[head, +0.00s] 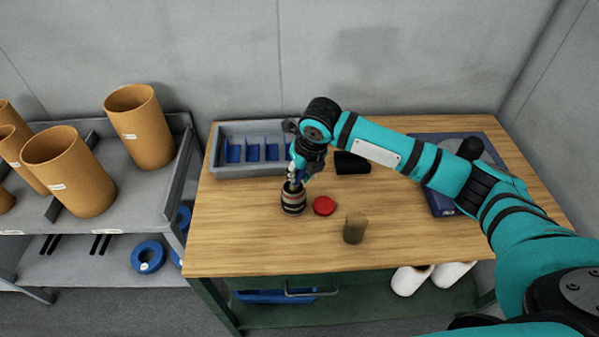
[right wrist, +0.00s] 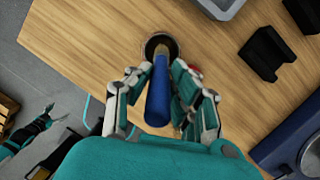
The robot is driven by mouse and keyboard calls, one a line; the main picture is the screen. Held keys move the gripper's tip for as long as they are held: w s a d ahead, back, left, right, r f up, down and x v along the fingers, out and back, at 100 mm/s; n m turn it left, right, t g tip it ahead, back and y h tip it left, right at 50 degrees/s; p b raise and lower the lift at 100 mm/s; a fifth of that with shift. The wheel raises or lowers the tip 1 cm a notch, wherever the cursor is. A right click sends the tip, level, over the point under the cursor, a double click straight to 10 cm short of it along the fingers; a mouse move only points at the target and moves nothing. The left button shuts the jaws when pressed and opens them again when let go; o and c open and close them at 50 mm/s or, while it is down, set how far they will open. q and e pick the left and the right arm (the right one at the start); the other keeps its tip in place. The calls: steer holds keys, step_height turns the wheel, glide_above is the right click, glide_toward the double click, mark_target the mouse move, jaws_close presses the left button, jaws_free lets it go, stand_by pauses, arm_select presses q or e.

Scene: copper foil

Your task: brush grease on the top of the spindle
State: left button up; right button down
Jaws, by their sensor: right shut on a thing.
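My right gripper (head: 293,174) is shut on a brush with a blue handle (right wrist: 158,95). The brush points down into the mouth of a small dark banded jar (head: 293,201); its bristles are hidden. The jar's round rim also shows in the right wrist view (right wrist: 146,50). A red lid (head: 324,206) lies just right of the jar. A blue-based unit with a dark rounded top (head: 470,149) stands at the right, partly behind my arm; I cannot tell whether this is the spindle. My left gripper (right wrist: 48,115) shows small at the left of the right wrist view, its jaws unclear.
A grey tray with blue compartments (head: 222,152) stands at the back left of the wooden table (head: 240,250). A black block (head: 351,163) and an olive cylinder (head: 355,229) stand near the middle. A shelf with orange tubes (head: 70,170) is at the left. The table's front left is clear.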

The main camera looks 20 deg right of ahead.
arm_select(q)
steer(key=shift+s, duration=0.4)
steer(key=shift+w+f, duration=0.1)
steer(key=shift+w, duration=0.1)
arm_select(e)
steer(key=shift+f, duration=0.1)
arm_select(q)
steer(key=shift+w+d+f, duration=0.1)
steer(key=shift+f, duration=0.05)
arm_select(e)
steer(key=shift+f, duration=0.5)
arm_select(q)
steer(key=shift+r, duration=0.35)
arm_select(e)
steer(key=shift+s+f, duration=0.1)
stand_by(1.7)
step_height(320, 180, up, 5)
steer(key=p, duration=0.5)
steer(key=shift+r+p, duration=1.1)
arm_select(q)
step_height(320, 180, up, 7)
steer(key=shift+f, duration=0.15)
arm_select(e)
steer(key=shift+f, duration=0.1)
